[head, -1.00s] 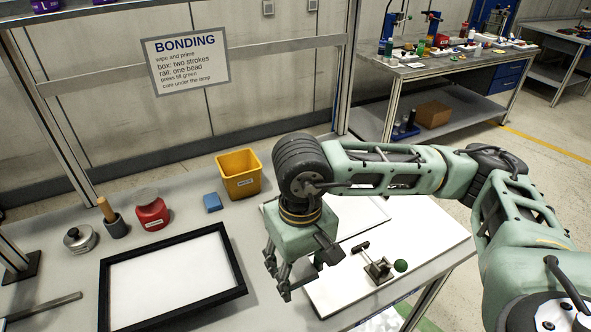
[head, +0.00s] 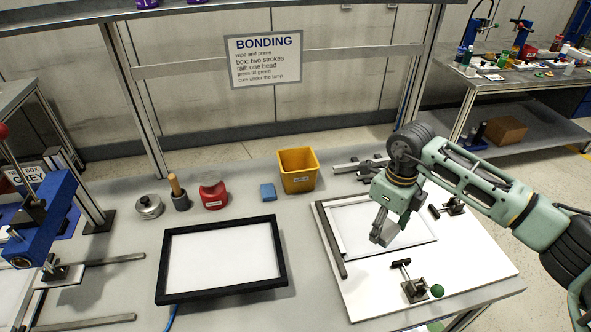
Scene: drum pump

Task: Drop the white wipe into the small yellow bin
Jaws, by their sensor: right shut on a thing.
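The small yellow bin (head: 298,171) stands upright at the back of the bench, with its open top facing up. My right gripper (head: 382,238) is in front and to the right of the bin, above the white board. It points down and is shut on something. A pale grey patch shows at its fingertips, but its outline merges with the fingers. No white wipe shows clearly anywhere else. My left gripper is out of view.
A black-framed white panel (head: 222,258) lies in front. The white board (head: 440,272) carries clamps and a green knob. A blue press (head: 42,230) stands far left.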

